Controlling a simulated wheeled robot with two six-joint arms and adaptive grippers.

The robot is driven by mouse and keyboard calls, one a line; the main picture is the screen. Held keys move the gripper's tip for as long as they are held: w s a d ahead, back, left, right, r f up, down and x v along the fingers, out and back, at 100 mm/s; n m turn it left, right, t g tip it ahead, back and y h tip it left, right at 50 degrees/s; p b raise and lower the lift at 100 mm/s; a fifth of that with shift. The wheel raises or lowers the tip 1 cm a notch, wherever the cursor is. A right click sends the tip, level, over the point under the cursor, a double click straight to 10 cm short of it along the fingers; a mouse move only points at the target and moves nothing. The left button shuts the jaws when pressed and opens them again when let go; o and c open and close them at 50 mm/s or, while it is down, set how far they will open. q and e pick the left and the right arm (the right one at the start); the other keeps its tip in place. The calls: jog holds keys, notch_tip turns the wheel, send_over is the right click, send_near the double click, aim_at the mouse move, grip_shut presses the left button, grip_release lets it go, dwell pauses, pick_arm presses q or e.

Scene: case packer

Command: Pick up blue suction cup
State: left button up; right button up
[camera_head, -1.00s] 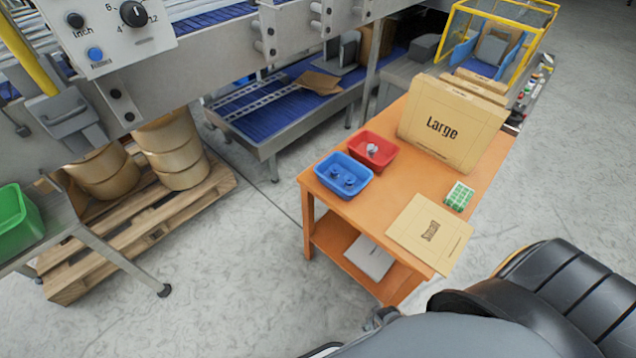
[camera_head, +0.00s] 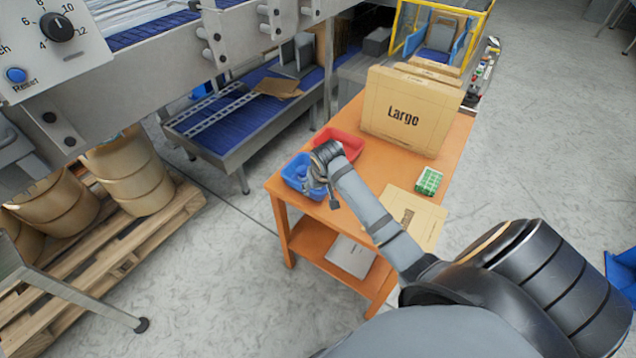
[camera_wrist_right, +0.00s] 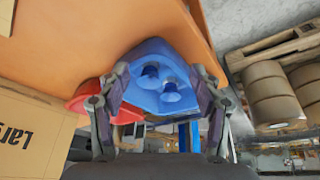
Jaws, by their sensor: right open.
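The fingertips appear short of the cups; the exact gap is unclear. My left gripper is not in view.
A red bin (camera_head: 350,142) stands right beside the blue bin. The orange table (camera_head: 375,160) also bears a Large carton (camera_head: 410,110), a flat carton (camera_head: 425,215) and a green-white box (camera_head: 429,180). A conveyor (camera_head: 225,120) stands behind. Wooden pallets (camera_head: 100,240) lie at left.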

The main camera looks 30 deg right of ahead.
jog(key=w+d+r+m, duration=0.1)
jog(key=w+d+r, duration=0.1)
jog(key=w+r, duration=0.2)
jog(key=x, duration=0.5)
jog(key=shift+s+d+f, duration=0.1)
jog(key=shift+s+f, duration=0.05)
jog(key=shift+w+d+x, duration=0.1)
jog(key=shift+d+x, duration=0.05)
jog(key=shift+x, duration=1.25)
jog(key=shift+w+d+x, duration=0.15)
jog(key=shift+d+x, duration=0.05)
jog(key=shift+x, duration=1.15)
jog(key=shift+r, duration=0.2)
jog(key=shift+c, duration=1.3)
jog(key=c, duration=0.8)
jog(key=shift+c, duration=0.2)
jog(key=shift+r, duration=0.1)
